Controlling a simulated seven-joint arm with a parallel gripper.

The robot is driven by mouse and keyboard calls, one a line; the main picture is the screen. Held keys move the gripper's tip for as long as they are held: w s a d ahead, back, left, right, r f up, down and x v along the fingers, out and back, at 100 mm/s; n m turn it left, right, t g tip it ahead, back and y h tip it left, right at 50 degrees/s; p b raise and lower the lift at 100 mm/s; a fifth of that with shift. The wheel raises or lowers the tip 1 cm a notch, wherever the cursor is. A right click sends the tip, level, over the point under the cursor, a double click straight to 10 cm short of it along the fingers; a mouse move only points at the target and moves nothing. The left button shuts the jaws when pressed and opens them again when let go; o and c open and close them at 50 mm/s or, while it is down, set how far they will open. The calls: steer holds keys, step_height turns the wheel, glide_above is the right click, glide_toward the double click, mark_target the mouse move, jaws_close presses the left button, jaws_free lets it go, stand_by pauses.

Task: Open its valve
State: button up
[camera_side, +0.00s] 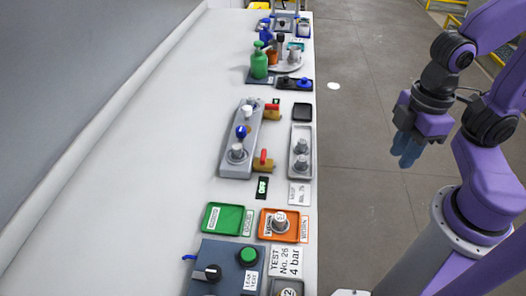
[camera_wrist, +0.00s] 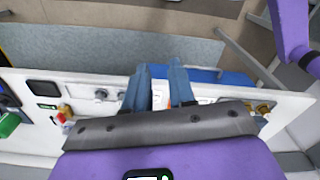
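A grey manifold block (camera_side: 237,160) lies on the white bench in the side view, with several round fittings on top, one of them blue. A brass valve with a red handle (camera_side: 263,158) sticks out at its near right end. A second brass valve with a red handle (camera_side: 271,107) is at its far end. A brass valve with red on it also shows at the left in the wrist view (camera_wrist: 66,114). My gripper (camera_side: 407,150) hangs beyond the bench's right edge, over the floor, apart from both valves. In the wrist view its blue fingers (camera_wrist: 159,75) stand apart with nothing held between them.
A small OFF sign (camera_side: 262,187) lies near the closer valve. A grey tray with fittings (camera_side: 300,155) is right of the block. Green (camera_side: 223,219) and orange (camera_side: 279,226) trays and a test box (camera_side: 226,270) stand nearer. A green bottle (camera_side: 259,65) stands farther back.

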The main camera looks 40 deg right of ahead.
steer(key=w+a+r+m, duration=0.2)
steer(key=w+a+m, duration=0.3)
steer(key=w, duration=0.3)
steer(key=w+a+r+m, duration=0.2)
steer(key=w+a+m, duration=0.3)
steer(key=w+m, duration=0.15)
steer(key=m, duration=1)
glide_toward(263, 154)
step_height(263, 154, down, 9)
steer(key=shift+w+a+r, duration=0.1)
steer(key=shift+r, duration=0.05)
jaws_close()
